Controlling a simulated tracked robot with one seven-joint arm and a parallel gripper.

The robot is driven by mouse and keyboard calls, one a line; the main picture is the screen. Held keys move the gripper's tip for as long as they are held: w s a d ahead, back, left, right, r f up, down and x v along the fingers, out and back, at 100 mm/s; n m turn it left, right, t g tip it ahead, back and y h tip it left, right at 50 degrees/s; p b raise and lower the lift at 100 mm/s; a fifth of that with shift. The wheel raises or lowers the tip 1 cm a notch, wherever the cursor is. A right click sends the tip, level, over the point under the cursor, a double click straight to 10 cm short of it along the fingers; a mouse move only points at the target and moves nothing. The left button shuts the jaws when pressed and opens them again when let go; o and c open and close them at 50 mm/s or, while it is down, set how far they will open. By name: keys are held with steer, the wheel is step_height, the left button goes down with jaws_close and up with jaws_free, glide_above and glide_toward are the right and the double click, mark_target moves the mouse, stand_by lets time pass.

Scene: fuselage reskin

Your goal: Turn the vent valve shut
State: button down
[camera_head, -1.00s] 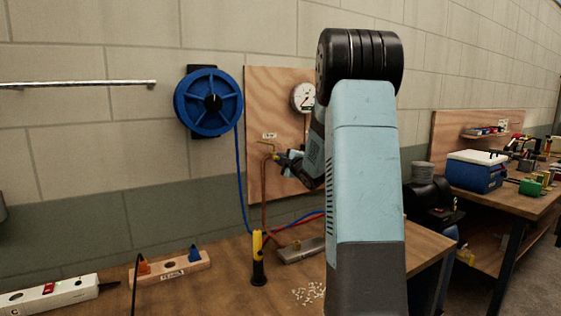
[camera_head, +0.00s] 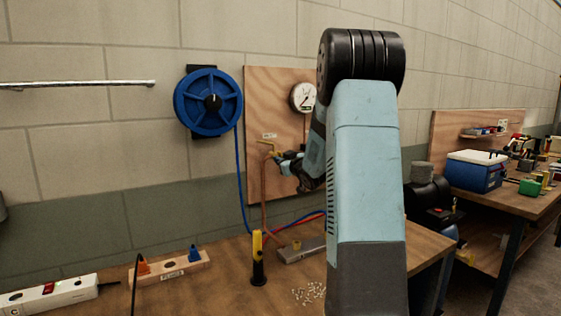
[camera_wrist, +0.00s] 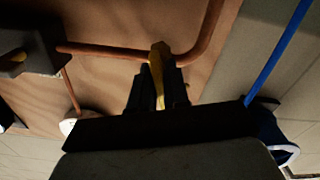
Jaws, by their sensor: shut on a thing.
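The vent valve's yellow handle (camera_head: 267,143) is on the plywood board, beside a small label. My gripper (camera_head: 277,158) is at the handle, seen small and from the side in the head view. In the wrist view my gripper (camera_wrist: 158,85) is shut on the yellow handle (camera_wrist: 158,62), which stands up between the two dark fingers. A copper pipe (camera_wrist: 120,52) runs behind the handle. The valve body is not clear in either view, so I cannot tell how far the valve is turned.
A round pressure gauge (camera_head: 303,97) is partly hidden by my arm. A blue hose reel (camera_head: 209,102) hangs left of the board (camera_head: 257,105). A black and yellow tool (camera_head: 258,262) stands on the bench. A wooden plug block (camera_head: 172,269) and power strip (camera_head: 50,294) lie left.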

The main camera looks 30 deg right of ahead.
steer(key=m, duration=0.3)
steer(key=shift+f+m, duration=0.25)
steer(key=shift+m, duration=0.05)
stand_by(0.3)
steer(key=c, duration=1.4)
jaws_free()
steer(key=shift+o, duration=1)
steer(key=shift+r, duration=0.15)
steer(key=s, duration=1.3)
steer(key=shift+s+d, duration=0.2)
steer(key=shift+s, duration=0.15)
